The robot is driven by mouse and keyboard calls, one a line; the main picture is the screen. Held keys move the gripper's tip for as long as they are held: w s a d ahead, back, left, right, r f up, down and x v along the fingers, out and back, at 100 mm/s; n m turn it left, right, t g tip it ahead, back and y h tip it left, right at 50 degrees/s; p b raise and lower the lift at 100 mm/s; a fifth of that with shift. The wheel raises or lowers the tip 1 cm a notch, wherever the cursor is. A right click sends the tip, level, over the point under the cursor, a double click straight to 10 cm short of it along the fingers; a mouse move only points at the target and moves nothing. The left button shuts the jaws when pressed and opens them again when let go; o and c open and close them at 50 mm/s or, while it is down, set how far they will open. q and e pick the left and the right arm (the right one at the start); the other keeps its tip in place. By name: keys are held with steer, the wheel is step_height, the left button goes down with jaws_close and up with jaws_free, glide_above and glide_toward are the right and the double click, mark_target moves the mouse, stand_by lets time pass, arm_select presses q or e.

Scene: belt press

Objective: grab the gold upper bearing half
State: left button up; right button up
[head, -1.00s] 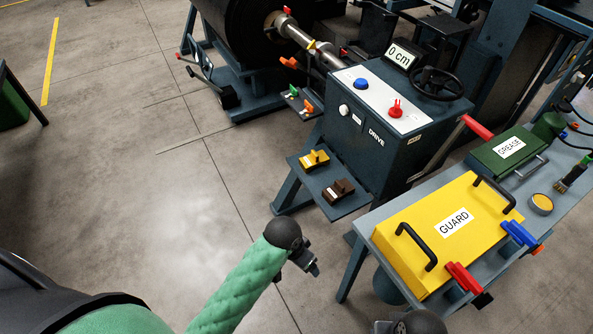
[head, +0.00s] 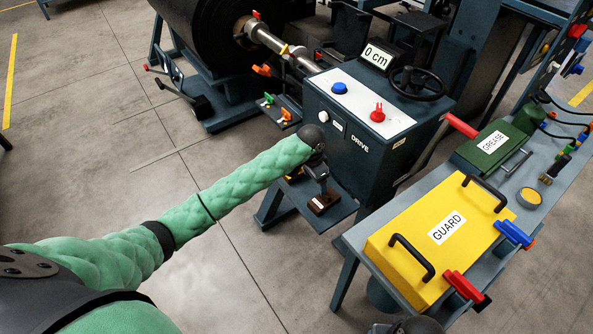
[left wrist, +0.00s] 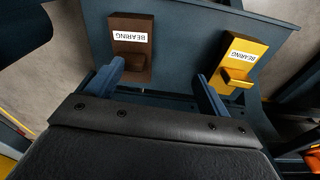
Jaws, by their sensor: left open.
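The gold upper bearing half (left wrist: 250,52), a yellow block with a BEARING label and a raised grip, sits on the small blue shelf (left wrist: 185,45) at right in the left wrist view. In the head view my arm hides most of it; a yellow bit (head: 295,173) shows. A dark brown bearing half (left wrist: 131,40) sits left of it in the wrist view. My left gripper (left wrist: 158,88) is open and empty. Its left finger is just in front of the brown half, its right finger just left of the gold half's grip.
The drive cabinet (head: 350,150) stands right beside the shelf. A bench (head: 350,238) with a yellow guard (head: 410,225) and a green grease box (head: 490,150) stands at right. Open floor (head: 210,285) lies in front.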

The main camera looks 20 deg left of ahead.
arm_select(q)
steer(key=shift+n+g+y, duration=0.3)
steer(key=shift+y, duration=0.2)
steer(key=w+a, duration=0.2)
steer(key=w+a+r, duration=0.1)
steer(key=w+a, duration=0.2)
steer(key=w+a+r, duration=0.1)
steer(key=w+a, duration=0.2)
steer(key=shift+w+a, duration=0.2)
steer(key=shift+a, duration=0.05)
steer(key=shift+w+a+f, duration=0.1)
steer(key=shift+a+f, duration=0.05)
step_height(320, 180, down, 2)
steer(key=shift+f, duration=0.15)
step_height(320, 180, down, 4)
steer(key=shift+a+r+p, duration=0.1)
steer(key=shift+p, duration=0.55)
steer(key=shift+f, duration=0.65)
steer(key=shift+w, duration=0.1)
steer(key=c, duration=1.5)
arm_select(e)
steer(key=shift+s+d+r, duration=0.15)
steer(key=shift+d+r, duration=0.25)
steer(key=shift+r, duration=0.2)
steer(key=shift+s+d+r, duration=0.1)
steer(key=shift+d+r, duration=0.3)
steer(key=shift+r, duration=0.2)
arm_select(q)
steer(key=shift+r, duration=0.1)
